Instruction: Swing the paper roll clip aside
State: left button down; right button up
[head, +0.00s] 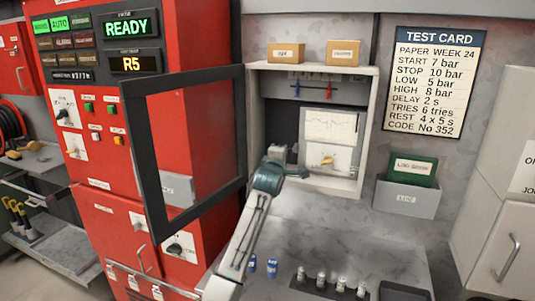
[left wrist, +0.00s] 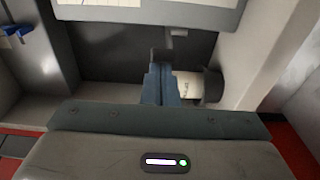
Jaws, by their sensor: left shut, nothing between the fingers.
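The recorder cabinet (head: 368,130) on the wall is open at the front, with a chart sheet (head: 331,125) inside. My left gripper (head: 301,171) is at its lower left opening; in the left wrist view the gripper (left wrist: 161,72) has its blue fingers together and empty. A white paper roll (left wrist: 188,85) lies just right of the fingers, partly hidden by them, with a dark end piece (left wrist: 213,84) at its right. A small dark part (left wrist: 177,56) is at the fingertips; I cannot tell whether it is the clip or whether the fingers touch it. My right gripper is not in view.
The black-framed door (head: 155,215) stands swung open left of the cabinet, beside my left arm. Two small boxes (head: 286,53) (head: 343,52) sit on top of the cabinet. A grey bin (head: 405,198) hangs at its right. Several small bottles (head: 341,284) stand on the counter below.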

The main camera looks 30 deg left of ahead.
pick_arm(q)
jog(key=shift+d+f, duration=0.1)
jog(key=shift+d, duration=0.25)
jog(key=shift+f, duration=0.1)
dwell(0.5)
